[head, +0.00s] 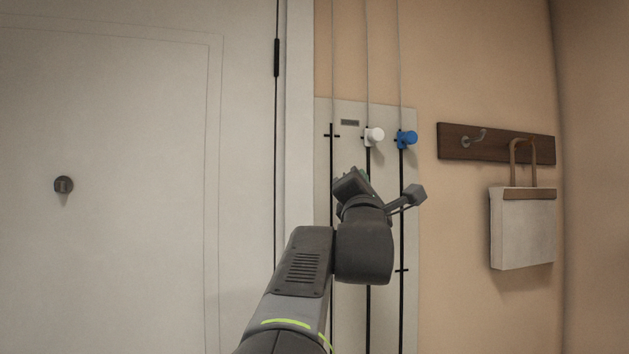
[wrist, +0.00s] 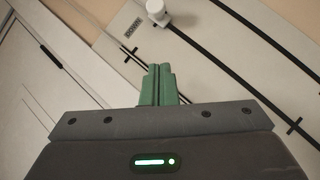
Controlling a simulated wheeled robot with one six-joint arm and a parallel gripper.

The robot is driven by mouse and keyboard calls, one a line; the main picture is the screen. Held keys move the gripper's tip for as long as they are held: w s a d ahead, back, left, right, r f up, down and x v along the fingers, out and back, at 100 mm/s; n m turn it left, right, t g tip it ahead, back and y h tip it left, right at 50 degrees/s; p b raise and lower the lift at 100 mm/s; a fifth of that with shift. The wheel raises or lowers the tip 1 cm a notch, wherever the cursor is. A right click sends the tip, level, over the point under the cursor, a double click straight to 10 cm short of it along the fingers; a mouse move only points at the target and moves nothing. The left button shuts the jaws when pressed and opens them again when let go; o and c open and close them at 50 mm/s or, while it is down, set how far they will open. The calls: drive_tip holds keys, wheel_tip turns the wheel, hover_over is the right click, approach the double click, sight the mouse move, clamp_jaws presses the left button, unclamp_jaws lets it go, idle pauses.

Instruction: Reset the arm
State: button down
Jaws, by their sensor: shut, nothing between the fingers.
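My gripper (wrist: 158,68) shows in the wrist view with its two green fingers together and nothing between them. In the head view my arm reaches up in front of the pale wall panel (head: 325,112), and only a sliver of green shows near the gripper's dark end. The fingers point toward the panel and the door side; I cannot tell the gap to them. A white knob (head: 374,135) and a blue knob (head: 407,138) sit on the panel's dark vertical slots, above the gripper in the head view. The white knob also shows in the wrist view (wrist: 156,10), apart from the fingers.
A white door (head: 110,180) with a round dark knob (head: 63,184) stands at the left. A wooden hook rail (head: 465,143) is on the wall at the right, with a white bag (head: 523,230) hanging from it. Thin cords run up above the panel.

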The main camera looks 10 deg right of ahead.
drive_tip(key=shift+s+a+f, duration=0.1)
drive_tip(key=shift+s+f, duration=0.1)
drive_tip(key=shift+s, duration=0.05)
